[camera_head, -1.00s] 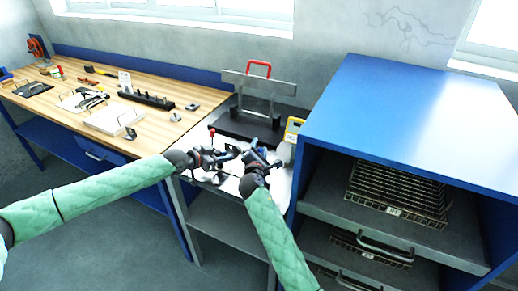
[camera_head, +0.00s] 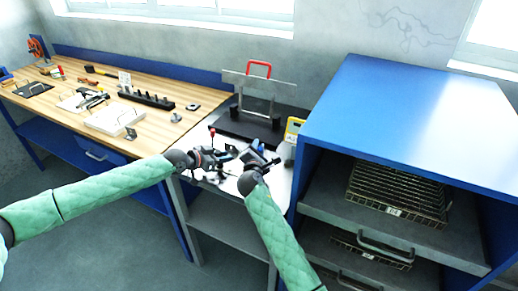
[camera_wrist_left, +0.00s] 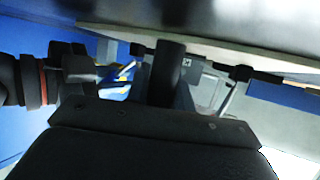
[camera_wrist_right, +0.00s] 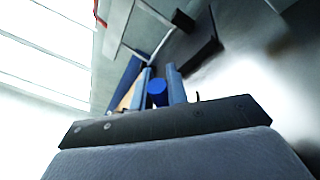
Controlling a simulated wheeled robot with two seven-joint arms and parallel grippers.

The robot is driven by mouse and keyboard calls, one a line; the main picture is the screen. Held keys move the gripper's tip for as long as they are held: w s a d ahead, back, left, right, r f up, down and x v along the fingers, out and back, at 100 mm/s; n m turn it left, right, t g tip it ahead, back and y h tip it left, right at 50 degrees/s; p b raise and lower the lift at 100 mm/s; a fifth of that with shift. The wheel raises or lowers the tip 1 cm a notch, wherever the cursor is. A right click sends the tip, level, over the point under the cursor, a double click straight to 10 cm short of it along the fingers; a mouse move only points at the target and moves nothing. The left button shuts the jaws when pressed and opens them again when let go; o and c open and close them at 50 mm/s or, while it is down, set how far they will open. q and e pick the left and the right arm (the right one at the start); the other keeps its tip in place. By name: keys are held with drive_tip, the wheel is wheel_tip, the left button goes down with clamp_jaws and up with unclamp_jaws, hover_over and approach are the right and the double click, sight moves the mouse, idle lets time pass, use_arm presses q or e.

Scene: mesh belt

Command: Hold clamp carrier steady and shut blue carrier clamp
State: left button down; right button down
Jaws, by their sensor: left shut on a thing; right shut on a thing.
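My left gripper (camera_head: 234,155) is in the middle of the head view, over the metal bench. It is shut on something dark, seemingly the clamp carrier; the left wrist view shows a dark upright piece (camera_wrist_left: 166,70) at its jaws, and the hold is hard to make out. My right gripper (camera_head: 262,160) is close beside it on the right. In the right wrist view its two fingers are shut on a blue cylindrical handle, seemingly that of the blue carrier clamp (camera_wrist_right: 157,88). How far the clamp is shut is hidden by the grippers.
A red-knobbed lever (camera_head: 211,132) stands just left of the grippers. Behind them is a metal frame with a red handle (camera_head: 259,68). A blue cabinet (camera_head: 400,105) with wire racks stands close on the right. A wooden workbench (camera_head: 150,140) with tools lies left.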

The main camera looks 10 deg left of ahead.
drive_tip(key=shift+w+a+r+n+g, duration=0.2)
drive_tip(key=shift+a+r+n+g, duration=0.25)
drive_tip(key=shift+n, duration=0.55)
drive_tip(key=n, duration=0.1)
drive_tip(key=a+n, duration=0.1)
drive_tip(key=a+r+n+g, duration=0.1)
drive_tip(key=shift+w+h, duration=0.25)
drive_tip(key=shift+h, duration=0.15)
drive_tip(key=shift+w+a+n+g+h, duration=0.25)
drive_tip(key=shift+a+n+h, duration=0.25)
drive_tip(key=shift+n, duration=0.6)
drive_tip(key=shift+w+a+f+n+g+h, duration=0.1)
drive_tip(key=shift+a+n+g+h, duration=0.1)
drive_tip(key=shift+a+n, duration=0.3)
drive_tip(key=shift+w+a+f+n+g+h, duration=0.1)
drive_tip(key=shift+a+n+g, duration=0.1)
drive_tip(key=shift+a+n, duration=0.3)
drive_tip(key=shift+d, duration=0.15)
drive_tip(key=c, duration=1.4)
unclamp_jaws()
drive_tip(key=shift+o, duration=0.2)
